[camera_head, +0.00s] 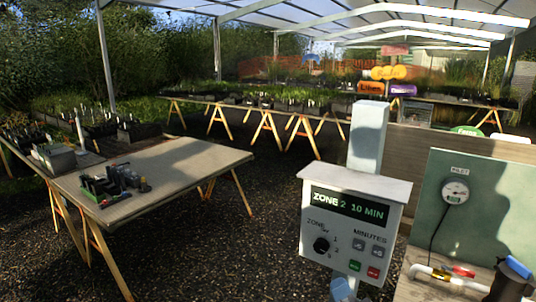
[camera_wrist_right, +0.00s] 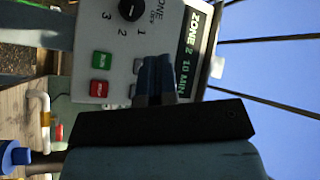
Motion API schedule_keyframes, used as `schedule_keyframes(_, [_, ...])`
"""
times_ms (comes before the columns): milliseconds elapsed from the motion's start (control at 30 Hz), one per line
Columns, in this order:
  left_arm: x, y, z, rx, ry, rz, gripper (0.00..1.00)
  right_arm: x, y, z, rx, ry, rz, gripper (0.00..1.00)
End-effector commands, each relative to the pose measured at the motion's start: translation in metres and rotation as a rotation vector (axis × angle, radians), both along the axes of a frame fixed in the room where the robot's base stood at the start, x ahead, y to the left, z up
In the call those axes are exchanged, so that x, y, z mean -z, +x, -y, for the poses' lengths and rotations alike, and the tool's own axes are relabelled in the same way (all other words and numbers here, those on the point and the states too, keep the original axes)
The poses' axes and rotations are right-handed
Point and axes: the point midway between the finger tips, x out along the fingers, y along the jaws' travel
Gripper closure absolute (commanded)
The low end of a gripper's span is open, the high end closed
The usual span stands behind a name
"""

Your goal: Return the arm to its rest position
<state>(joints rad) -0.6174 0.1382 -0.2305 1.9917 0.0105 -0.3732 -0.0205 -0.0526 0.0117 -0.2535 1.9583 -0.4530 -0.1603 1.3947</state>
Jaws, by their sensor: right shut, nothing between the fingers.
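My right gripper (camera_wrist_right: 157,62) shows in the right wrist view, its two dark fingers together with nothing between them. In that view it overlaps the control box (camera_wrist_right: 118,30), hiding part of its face; I see no clear contact. In the head view, a pale blue-grey piece low at the frame's bottom edge, under the box, seems to be part of my right arm. The control box (camera_head: 317,232) has a dark display (camera_head: 348,206) reading "ZONE 2 10 MIN", a black zone knob (camera_head: 321,244), grey minutes buttons, a green button and a red button. My left gripper is not in view.
The box sits on a grey post (camera_head: 367,135). A trestle table (camera_head: 180,165) with pots stands left. Gravel floor lies between.

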Motion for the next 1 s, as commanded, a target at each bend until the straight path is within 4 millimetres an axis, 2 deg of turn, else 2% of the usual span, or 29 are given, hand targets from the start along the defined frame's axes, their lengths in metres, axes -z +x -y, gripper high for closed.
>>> schedule_keyframes(167, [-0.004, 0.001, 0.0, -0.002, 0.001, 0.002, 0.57, 0.085, -0.051, 0.013, 0.021, -0.28, -0.164, 1.0])
schedule_keyframes(200, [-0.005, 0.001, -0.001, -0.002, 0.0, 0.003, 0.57, 0.109, -0.069, 0.016, 0.015, -0.367, -0.21, 1.0])
schedule_keyframes(300, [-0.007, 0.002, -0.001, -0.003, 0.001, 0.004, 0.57, 0.161, -0.117, 0.024, -0.028, -0.586, -0.314, 1.0])
schedule_keyframes(400, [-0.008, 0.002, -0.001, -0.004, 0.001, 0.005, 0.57, 0.203, -0.165, 0.03, -0.1, -0.78, -0.394, 1.0])
schedule_keyframes(500, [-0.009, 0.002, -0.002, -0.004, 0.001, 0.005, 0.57, 0.231, -0.206, 0.034, -0.177, -0.93, -0.444, 1.0])
schedule_keyframes(600, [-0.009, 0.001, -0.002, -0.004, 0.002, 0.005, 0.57, 0.248, -0.233, 0.036, -0.238, -1.027, -0.469, 1.0])
schedule_keyframes(700, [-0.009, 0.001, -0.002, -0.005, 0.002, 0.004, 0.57, 0.255, -0.247, 0.037, -0.27, -1.076, -0.476, 1.0])
schedule_keyframes(1000, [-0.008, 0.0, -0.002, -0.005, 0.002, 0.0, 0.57, 0.257, -0.249, 0.037, -0.277, -1.089, -0.475, 1.0])
